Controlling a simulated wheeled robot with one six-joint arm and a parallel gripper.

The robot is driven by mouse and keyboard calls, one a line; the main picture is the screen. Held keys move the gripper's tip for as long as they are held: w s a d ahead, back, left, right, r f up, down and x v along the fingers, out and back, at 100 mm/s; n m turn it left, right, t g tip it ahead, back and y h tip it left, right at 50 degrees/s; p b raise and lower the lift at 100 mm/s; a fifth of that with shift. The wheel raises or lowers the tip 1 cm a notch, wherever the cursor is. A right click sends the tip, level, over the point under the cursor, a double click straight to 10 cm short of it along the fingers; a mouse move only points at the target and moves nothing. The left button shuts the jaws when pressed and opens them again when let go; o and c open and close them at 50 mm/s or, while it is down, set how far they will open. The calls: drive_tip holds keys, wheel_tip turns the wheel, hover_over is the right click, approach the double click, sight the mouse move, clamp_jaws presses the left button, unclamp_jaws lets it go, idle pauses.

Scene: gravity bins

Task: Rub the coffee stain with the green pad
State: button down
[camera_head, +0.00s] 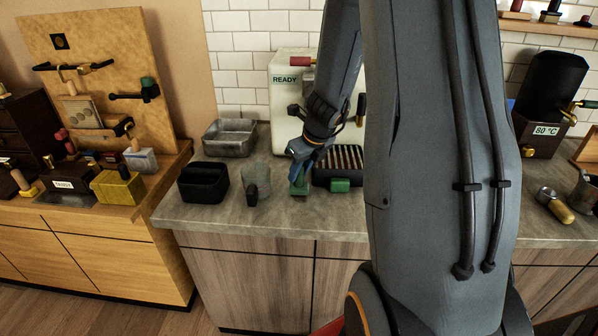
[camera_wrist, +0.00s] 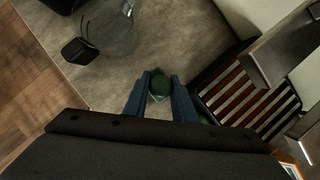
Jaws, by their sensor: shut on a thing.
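My gripper (camera_head: 298,174) is low over the grey counter, in front of the white coffee machine. Its two blue fingers also show in the wrist view (camera_wrist: 160,92). They are shut on the green pad (camera_wrist: 159,80), gripping a dark green part at its top. In the head view the green pad (camera_head: 299,190) shows below the fingertips, at or very close to the counter. I cannot tell whether it touches. I cannot make out the coffee stain in either view; the pad or gripper may hide it.
A slatted drip tray (camera_head: 322,179) with a green front piece is close on the right. A clear jug (camera_head: 256,176) with a black handle stands on the left, beside a black bin (camera_head: 203,183). The counter's front edge (camera_head: 260,233) is near.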

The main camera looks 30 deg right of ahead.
drive_tip(key=shift+f+b, duration=0.4)
drive_tip(key=shift+f, duration=0.1)
idle(0.3)
drive_tip(key=shift+s+a+r+b, duration=0.1)
drive_tip(key=shift+s+a+b, duration=0.05)
drive_tip(key=shift+s+a, duration=0.3)
drive_tip(key=shift+s+a+r+b, duration=0.15)
drive_tip(key=shift+s+a, duration=0.1)
drive_tip(key=shift+s, duration=0.3)
drive_tip(key=shift+f, duration=0.1)
drive_tip(key=shift+w, duration=0.1)
drive_tip(key=shift+w+d+f+p, duration=0.1)
drive_tip(key=shift+w+d+p, duration=0.45)
drive_tip(key=shift+w, duration=0.2)
drive_tip(key=shift+w+d, duration=0.15)
drive_tip(key=shift+f, duration=0.1)
